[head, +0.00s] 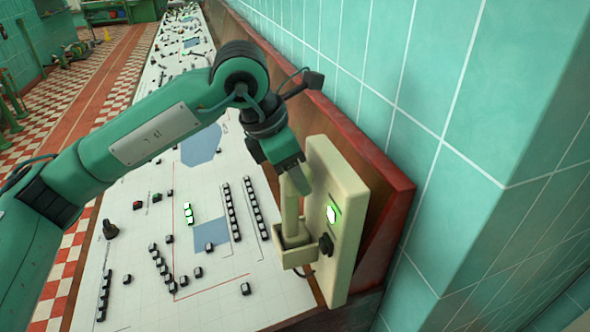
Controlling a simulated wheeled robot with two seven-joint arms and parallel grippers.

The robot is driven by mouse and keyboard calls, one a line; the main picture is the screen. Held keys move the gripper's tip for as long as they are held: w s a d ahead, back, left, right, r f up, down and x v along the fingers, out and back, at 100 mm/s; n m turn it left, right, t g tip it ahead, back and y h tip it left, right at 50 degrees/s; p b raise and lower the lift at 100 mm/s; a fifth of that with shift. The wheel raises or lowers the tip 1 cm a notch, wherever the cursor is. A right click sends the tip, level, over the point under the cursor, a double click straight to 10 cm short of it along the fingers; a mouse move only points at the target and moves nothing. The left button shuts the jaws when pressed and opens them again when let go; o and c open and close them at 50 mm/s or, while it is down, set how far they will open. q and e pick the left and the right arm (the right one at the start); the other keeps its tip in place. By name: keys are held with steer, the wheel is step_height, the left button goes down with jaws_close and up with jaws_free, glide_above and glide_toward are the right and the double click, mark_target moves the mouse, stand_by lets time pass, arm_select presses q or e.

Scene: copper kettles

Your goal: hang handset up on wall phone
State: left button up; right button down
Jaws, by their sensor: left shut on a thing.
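The wall phone (352,215) is a cream upright box with a lit green patch, standing against the red-brown edge of the console. The cream handset (290,212) is roughly upright along the phone's left side. Its lower end is at the cradle bracket near the bottom of the phone; I cannot tell whether it rests in it. My left gripper (290,172) comes down from above and is shut on the handset's upper end. The fingers partly hide that end. My right gripper is not in view.
A long white console (215,285) with several black buttons and a few lit keys runs beneath my left arm. A dark red raised edge (388,180) and a teal tiled wall (450,90) bound the right side. A checkered floor (80,110) lies to the left.

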arm_select(q)
steer(key=shift+f, duration=0.2)
steer(key=o, duration=1.5)
steer(key=shift+o, duration=0.4)
steer(key=p+v, duration=0.2)
steer(key=v, duration=0.6)
steer(key=shift+f, duration=0.1)
stand_by(0.3)
